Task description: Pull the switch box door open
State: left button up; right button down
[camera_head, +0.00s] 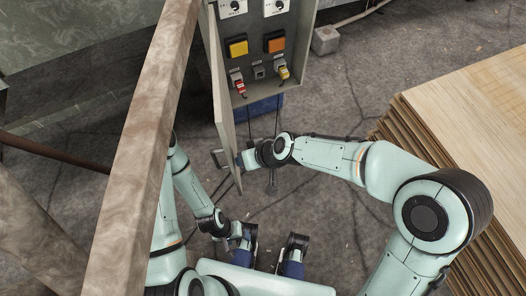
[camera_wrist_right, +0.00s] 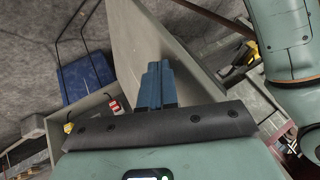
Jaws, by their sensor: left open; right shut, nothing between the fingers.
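The grey switch box (camera_head: 262,20) stands at the top centre of the head view, its inside with yellow and orange buttons and red and yellow switches showing. Its door (camera_head: 222,90) is swung out on the left side, seen nearly edge-on, with a handle (camera_head: 219,158) at its lower outer side. My right gripper (camera_head: 240,162) is shut and empty at the inner side of the door, near its free edge. In the right wrist view the shut fingers (camera_wrist_right: 158,84) are before the door panel (camera_wrist_right: 145,38); contact is unclear. My left gripper (camera_head: 270,248) is open and empty lower down.
A brown post (camera_head: 145,130) crosses the left of the head view. A veneer stack (camera_head: 470,100) lies at the right. A blue container (camera_head: 262,107) is below the box, and a small grey block (camera_head: 325,40) lies right of it.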

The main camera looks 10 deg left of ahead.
aim_at(231, 163)
jog(key=shift+s+a+p, duration=0.2)
jog(key=shift+s+a, duration=0.2)
jog(key=shift+a, duration=0.45)
jog(key=shift+s+a+p, duration=0.15)
jog(key=shift+s+a, duration=0.2)
jog(key=shift+a, duration=0.45)
jog(key=shift+d, duration=0.1)
